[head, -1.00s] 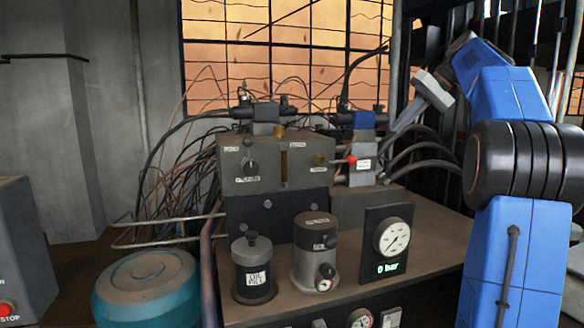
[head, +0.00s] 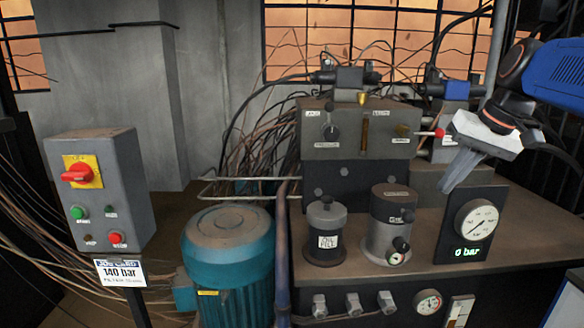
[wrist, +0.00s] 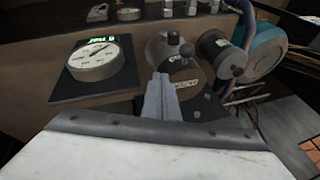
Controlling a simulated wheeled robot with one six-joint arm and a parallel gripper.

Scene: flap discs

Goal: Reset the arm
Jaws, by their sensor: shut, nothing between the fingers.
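My arm, blue with black joints, comes in from the right edge of the head view. My gripper (head: 446,189) has a white body and grey fingers pointing down and left, above the bench near the pressure gauge. It also shows in the wrist view (wrist: 161,80), where the two fingers lie together with nothing between them. The fingers overlap the gauge panel's surroundings in the picture; I cannot tell the exact distance. The gauge (head: 476,222) reads 0 bar on its green display.
A control box (head: 98,190) with a red switch and buttons stands at the left, above a 140 bar label (head: 120,273). A teal motor (head: 228,262) stands beside the bench (head: 410,258). An oil fill cap (head: 327,232), a grey cylinder (head: 390,228) and a valve block (head: 358,137) crowd the bench.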

